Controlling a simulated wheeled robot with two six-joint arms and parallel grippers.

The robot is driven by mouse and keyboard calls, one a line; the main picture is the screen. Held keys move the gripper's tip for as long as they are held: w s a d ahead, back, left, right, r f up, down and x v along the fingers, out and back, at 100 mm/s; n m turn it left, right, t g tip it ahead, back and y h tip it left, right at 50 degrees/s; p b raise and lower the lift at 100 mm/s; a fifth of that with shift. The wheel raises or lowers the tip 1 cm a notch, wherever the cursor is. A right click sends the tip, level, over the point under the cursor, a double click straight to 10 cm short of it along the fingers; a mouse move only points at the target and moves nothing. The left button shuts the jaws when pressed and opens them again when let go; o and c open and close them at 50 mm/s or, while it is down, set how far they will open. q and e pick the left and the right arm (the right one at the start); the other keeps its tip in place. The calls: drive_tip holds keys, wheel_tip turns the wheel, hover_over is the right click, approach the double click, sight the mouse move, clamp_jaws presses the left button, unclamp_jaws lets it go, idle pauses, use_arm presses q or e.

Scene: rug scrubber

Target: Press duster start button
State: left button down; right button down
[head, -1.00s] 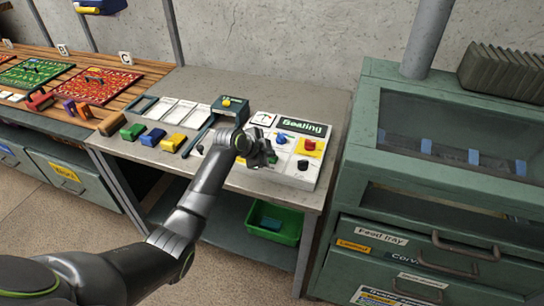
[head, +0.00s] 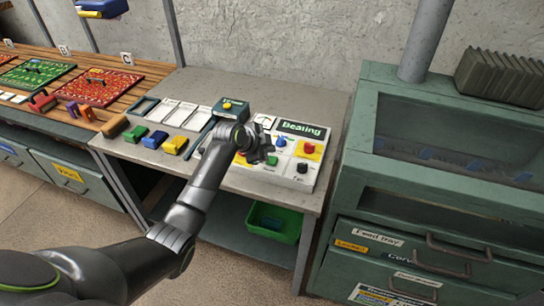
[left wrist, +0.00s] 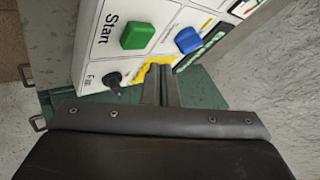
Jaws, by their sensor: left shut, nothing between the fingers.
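A white control panel (head: 262,176) stands on the grey bench, with a display that reads "Beating" (head: 303,131). A green button (left wrist: 137,36) beside the word "Start" shows in the left wrist view; in the head view the green button (head: 271,160) is just by my gripper tip. A blue button (left wrist: 187,40) sits beside it, and it also shows in the head view (head: 281,141). My left gripper (head: 268,149) is shut and empty, over the panel; contact cannot be told. In the left wrist view, its fingers (left wrist: 160,75) point at the panel. My right gripper is not in view.
A red knob on yellow (head: 308,148) and a black knob (head: 303,168) are on the panel's right. A dark box with a yellow button (head: 229,106) stands behind. Coloured blocks (head: 155,139) lie left. A green cabinet (head: 350,150) stands close on the right.

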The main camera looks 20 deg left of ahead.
use_arm(q)
wheel_tip(320, 180, up, 4)
drive_tip(key=shift+f+p, duration=0.25)
drive_tip(key=shift+p, duration=0.95)
drive_tip(key=shift+f, duration=0.1)
